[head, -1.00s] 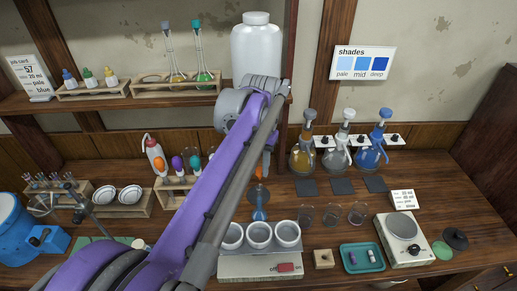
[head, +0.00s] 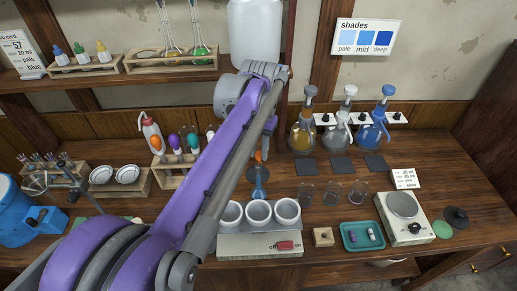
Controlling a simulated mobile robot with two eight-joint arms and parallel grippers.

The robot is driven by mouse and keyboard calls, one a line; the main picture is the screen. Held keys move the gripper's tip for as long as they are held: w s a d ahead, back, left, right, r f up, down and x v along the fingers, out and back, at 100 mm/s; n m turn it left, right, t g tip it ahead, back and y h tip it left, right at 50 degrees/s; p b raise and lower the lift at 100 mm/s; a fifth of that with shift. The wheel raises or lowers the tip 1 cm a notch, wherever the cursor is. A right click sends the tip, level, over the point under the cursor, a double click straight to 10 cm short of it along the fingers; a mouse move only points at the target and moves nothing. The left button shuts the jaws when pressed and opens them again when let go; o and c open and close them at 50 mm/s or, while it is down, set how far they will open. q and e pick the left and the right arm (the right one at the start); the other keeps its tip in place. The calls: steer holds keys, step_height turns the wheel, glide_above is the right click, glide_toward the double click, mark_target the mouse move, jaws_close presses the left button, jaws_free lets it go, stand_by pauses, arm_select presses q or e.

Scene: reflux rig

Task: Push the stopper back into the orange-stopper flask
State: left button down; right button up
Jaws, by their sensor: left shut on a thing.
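A small flask (head: 259,188) with blue contents stands on the table behind the white cups, near the middle of the head view. An orange stopper (head: 258,156) shows right above its neck. I cannot tell whether the stopper is seated or held just over the mouth. My left gripper (head: 262,150) is at the stopper, over the flask, and is shut on it. The left arm's purple and grey links hide most of the gripper. My right gripper is not in view.
White cups (head: 259,211) stand close in front of the flask, with empty glass beakers (head: 332,190) to the right. A rack of coloured-topped droppers (head: 172,178) is left of my arm.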

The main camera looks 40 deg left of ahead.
arm_select(q)
steer(key=shift+s+r, duration=0.1)
steer(key=shift+s, duration=0.05)
steer(key=shift+f, duration=0.2)
stand_by(0.6)
steer(key=shift+f, duration=0.4)
steer(key=shift+f+b, duration=0.45)
steer(key=shift+f, duration=0.1)
stand_by(0.5)
steer(key=c, duration=0.6)
jaws_free()
steer(key=shift+r, duration=0.1)
